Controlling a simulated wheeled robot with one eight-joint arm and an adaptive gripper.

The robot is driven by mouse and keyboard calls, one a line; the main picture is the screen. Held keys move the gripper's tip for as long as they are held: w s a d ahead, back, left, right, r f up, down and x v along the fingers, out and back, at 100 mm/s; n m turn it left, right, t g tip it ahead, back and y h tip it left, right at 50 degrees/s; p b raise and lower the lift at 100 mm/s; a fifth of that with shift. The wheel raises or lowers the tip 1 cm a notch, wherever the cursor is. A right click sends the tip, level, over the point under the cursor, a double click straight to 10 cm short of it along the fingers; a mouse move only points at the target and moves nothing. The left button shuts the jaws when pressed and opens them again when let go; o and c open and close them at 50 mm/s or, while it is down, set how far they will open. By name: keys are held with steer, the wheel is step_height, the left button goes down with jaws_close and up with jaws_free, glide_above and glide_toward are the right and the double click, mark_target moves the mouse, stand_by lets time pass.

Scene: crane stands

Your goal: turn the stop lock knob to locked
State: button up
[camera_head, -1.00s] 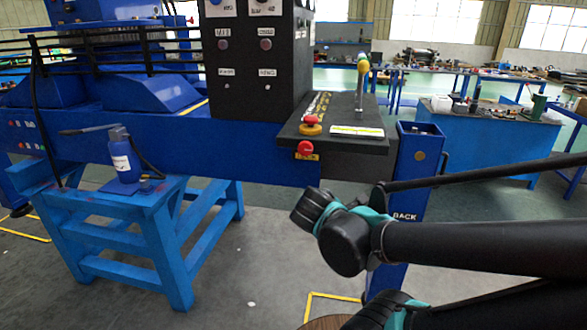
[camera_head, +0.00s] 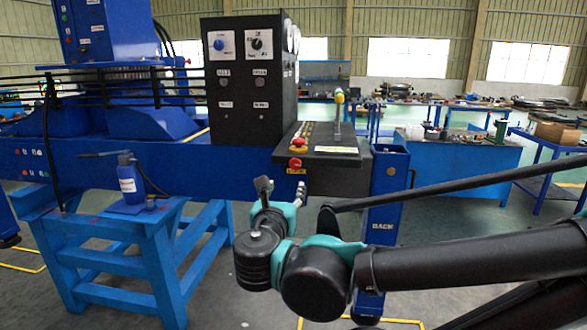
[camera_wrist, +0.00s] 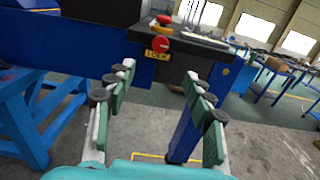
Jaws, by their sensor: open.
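A red knob (camera_head: 295,162) sits on the front face of the dark control console (camera_head: 340,157), above a yellow label. The wrist view shows the same red knob (camera_wrist: 160,43) with its yellow label (camera_wrist: 157,56) reading LOCK. A red and yellow mushroom button (camera_head: 298,143) stands on the console top just above it. My gripper (camera_head: 282,190) is open and empty, below and in front of the knob. In the wrist view my gripper (camera_wrist: 160,80) has its green-padded fingers spread, with the knob beyond and above the tips, not touching. I cannot tell which way the knob is turned.
A lever with a yellow-green grip (camera_head: 338,108) rises from the console top. A blue post (camera_head: 388,190) marked BACK stands right of the console. A blue stand (camera_head: 150,245) with a blue bottle (camera_head: 130,180) is at left. Floor below the console is open.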

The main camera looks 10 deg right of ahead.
mark_target(295, 165)
steer(key=x, duration=1.6)
steer(key=shift+c, duration=0.5)
steer(key=c, duration=1.1)
steer(key=shift+o, duration=0.2)
